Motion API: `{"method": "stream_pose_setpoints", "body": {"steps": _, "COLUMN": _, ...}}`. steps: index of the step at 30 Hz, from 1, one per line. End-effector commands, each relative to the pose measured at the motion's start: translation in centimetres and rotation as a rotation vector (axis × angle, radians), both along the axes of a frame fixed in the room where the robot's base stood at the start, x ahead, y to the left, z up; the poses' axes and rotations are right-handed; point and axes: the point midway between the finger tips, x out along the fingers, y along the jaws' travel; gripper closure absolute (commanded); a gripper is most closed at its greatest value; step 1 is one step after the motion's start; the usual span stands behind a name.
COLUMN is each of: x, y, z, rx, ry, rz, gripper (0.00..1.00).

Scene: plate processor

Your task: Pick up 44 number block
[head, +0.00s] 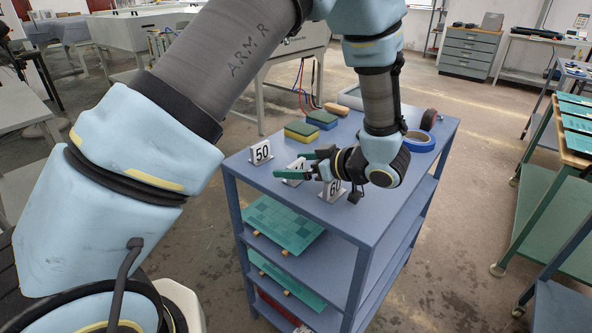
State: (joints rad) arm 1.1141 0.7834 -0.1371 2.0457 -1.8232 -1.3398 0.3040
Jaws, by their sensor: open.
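Three white number blocks stand in a row near the left edge of the blue cart's top. The middle block (297,164) is partly covered by my gripper. Only a digit that looks like a 4 shows on it, so I cannot read its full number. My gripper (289,164) is open, its green fingers pointing left at the middle block. One finger crosses in front of the block and the other is by its upper edge. I cannot tell whether they touch it.
A block marked 50 (261,153) stands to the left and one starting with 6 (332,192) stands close below my gripper. Sponges (302,132), blue tape (419,141) and a dark roll (429,119) lie farther back on the cart (385,215).

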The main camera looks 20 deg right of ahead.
Motion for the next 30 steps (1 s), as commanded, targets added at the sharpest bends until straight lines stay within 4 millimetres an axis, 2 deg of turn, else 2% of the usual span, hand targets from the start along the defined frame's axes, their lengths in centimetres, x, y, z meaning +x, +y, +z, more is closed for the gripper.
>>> {"method": "stream_pose_setpoints", "body": {"steps": 5, "x": 0.04, "y": 0.00, "z": -0.06, "rx": 0.000, "ry": 0.000, "rz": -0.001, "gripper": 0.00}}
{"method": "stream_pose_setpoints", "body": {"steps": 27, "x": 0.01, "y": -0.03, "z": -0.01, "rx": 0.000, "ry": 0.000, "rz": -0.001, "gripper": 0.82}}
{"method": "stream_pose_setpoints", "body": {"steps": 30, "x": 0.02, "y": -0.02, "z": 0.02, "rx": 0.000, "ry": -0.001, "rz": -0.001, "gripper": 0.86}}
